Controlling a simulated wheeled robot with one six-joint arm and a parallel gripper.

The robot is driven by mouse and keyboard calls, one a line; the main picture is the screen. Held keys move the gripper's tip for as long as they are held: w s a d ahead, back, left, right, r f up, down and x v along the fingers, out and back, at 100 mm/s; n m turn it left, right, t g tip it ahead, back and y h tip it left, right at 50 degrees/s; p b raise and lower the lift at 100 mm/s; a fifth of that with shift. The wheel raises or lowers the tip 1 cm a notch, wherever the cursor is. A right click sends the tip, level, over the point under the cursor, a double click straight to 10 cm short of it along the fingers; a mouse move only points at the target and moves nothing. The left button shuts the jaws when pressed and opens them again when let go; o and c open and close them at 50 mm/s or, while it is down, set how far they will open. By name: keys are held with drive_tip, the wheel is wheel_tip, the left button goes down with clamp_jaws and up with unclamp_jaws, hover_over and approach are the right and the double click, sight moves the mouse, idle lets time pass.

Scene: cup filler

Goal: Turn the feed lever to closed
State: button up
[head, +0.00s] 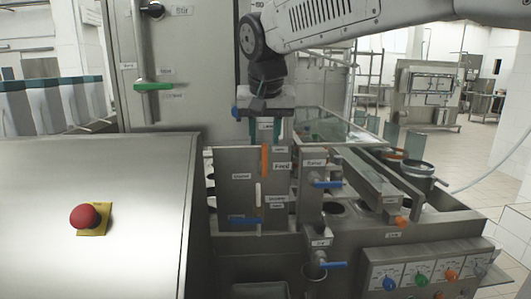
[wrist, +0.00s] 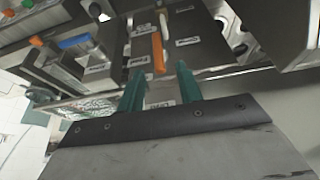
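The feed lever is an orange handle (head: 264,160) standing upright on the grey front panel, beside a label that reads Feed (head: 282,166). In the wrist view the orange handle (wrist: 158,50) lies just ahead of the fingertips, roughly in line with the gap between them. My gripper (head: 266,130) is above the lever in the head view, pointing down, with its two teal fingers apart. The gripper also shows in the wrist view (wrist: 161,72), open with nothing held. Whether a finger touches the handle cannot be told.
A white handle (head: 258,193) and a blue handle (head: 246,220) are below the lever. Blue valve handles (head: 327,184) are to the right. A red button (head: 85,216) is on the left cabinet, and a green handle (head: 153,86) is on the back cabinet. A glass-covered bin (head: 345,127) stands behind.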

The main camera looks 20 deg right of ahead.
sight(265, 147)
drive_tip(key=x, duration=0.5)
drive_tip(key=shift+d+f, duration=0.1)
drive_tip(key=shift+f, duration=0.3)
clamp_jaws()
